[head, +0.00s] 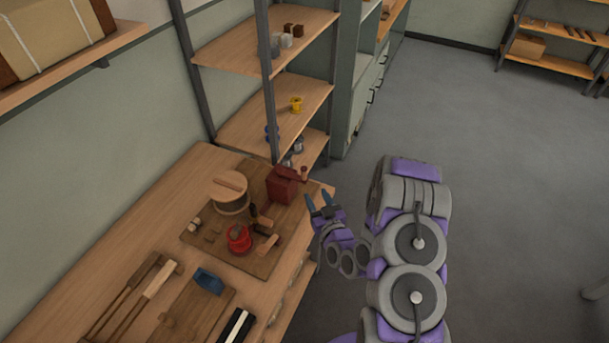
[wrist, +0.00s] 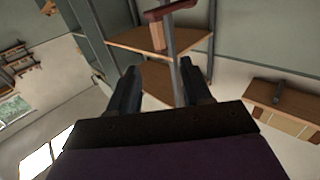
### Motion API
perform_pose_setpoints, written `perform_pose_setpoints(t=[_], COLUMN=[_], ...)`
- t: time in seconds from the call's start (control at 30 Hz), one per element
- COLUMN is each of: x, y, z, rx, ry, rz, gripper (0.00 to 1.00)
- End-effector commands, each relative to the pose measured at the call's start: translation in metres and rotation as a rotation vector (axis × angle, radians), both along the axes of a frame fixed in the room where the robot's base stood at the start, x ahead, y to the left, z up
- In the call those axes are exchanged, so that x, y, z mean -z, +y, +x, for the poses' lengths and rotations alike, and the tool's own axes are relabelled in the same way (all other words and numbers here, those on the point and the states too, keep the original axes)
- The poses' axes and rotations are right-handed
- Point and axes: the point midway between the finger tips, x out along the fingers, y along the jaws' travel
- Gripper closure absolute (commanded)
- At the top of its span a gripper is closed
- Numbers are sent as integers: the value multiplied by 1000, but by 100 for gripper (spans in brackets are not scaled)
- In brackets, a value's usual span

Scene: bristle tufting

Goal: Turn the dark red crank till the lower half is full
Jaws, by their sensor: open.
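A dark red box (head: 281,187) stands at the far right corner of the workbench board. The dark red crank (head: 292,172) is on its top, with a wooden knob (head: 304,173) at its right end. The crank also shows at the top edge of the wrist view (wrist: 170,11), its knob (wrist: 157,36) between and beyond my fingers. My gripper (head: 318,199) is open and empty, just right of the box and apart from the crank. It also shows in the wrist view (wrist: 160,70). I cannot make out the lower half or how full it is.
On the board (head: 262,258) are a round wooden-lidded drum (head: 230,196), a red pot (head: 239,239) and small tools. A metal-framed shelf unit (head: 262,50) rises behind the bench. Open floor (head: 470,140) lies to the right.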

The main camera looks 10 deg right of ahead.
Motion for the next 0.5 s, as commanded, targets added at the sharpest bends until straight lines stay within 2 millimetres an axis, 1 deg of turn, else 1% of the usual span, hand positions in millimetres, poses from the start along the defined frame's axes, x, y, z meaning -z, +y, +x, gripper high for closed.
perform_pose_setpoints(t=[0.07,0.13,0.33,0.5], x=[0,5,7,2], y=[3,3,4,5], z=[10,13,26,36], rx=[-3,-7,-10,-3], ry=[-8,1,6,-5], rz=[-1,1,1,1], gripper=[51,51,51,51])
